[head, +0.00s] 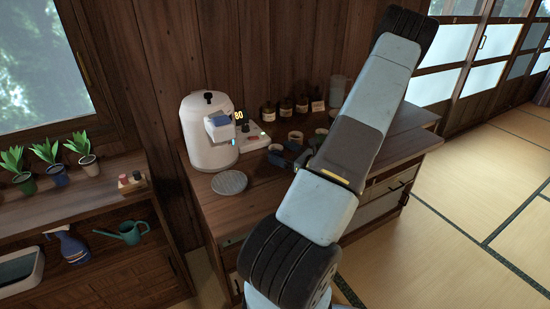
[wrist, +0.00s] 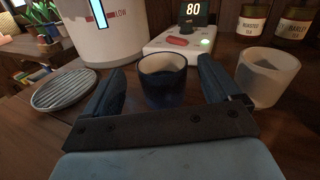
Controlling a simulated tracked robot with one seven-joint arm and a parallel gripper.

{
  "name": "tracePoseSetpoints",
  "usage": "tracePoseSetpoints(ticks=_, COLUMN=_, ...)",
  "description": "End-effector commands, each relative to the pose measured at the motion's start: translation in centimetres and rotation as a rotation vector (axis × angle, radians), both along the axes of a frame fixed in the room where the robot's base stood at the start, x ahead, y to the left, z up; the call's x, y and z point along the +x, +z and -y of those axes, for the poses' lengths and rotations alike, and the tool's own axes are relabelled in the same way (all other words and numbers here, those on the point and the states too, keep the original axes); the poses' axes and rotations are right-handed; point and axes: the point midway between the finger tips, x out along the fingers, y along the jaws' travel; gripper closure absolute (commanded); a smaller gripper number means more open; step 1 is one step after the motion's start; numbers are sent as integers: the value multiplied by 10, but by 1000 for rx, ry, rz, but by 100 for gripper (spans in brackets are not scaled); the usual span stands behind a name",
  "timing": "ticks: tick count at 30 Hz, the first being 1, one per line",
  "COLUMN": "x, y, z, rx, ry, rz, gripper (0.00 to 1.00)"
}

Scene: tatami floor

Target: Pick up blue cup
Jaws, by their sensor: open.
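The blue cup (wrist: 163,88) is dark blue with a pale inside and stands upright on the wooden counter in the wrist view. My gripper (wrist: 162,75) is open, with one dark blue finger on each side of the cup. A small gap shows on each side, and the fingers do not appear to touch it. In the head view my gripper (head: 291,157) is low over the counter, among several small cups. My arm and fingers cover much of that spot, so I cannot clearly make out the blue cup there.
A frosted cup (wrist: 268,78) stands just right of my gripper. A round ridged grey tray (wrist: 66,89) lies to the left. A white kettle-like appliance (head: 207,135) and its base showing "80" (wrist: 180,42) stand behind. Brown jars (head: 285,107) line the back wall.

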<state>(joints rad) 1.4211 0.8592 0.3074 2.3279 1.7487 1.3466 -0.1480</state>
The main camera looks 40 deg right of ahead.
Motion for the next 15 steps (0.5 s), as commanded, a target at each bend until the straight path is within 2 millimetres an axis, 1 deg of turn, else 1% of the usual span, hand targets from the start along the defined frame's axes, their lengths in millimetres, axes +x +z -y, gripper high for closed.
tracePoseSetpoints(ticks=5, x=7, y=0, z=-1, rx=0, ry=1, rz=1, gripper=10)
tracePoseSetpoints(ticks=7, x=13, y=0, z=-2, rx=0, ry=1, rz=1, gripper=10)
tracePoseSetpoints(ticks=15, x=48, y=0, z=-7, rx=0, ry=2, rz=0, gripper=10)
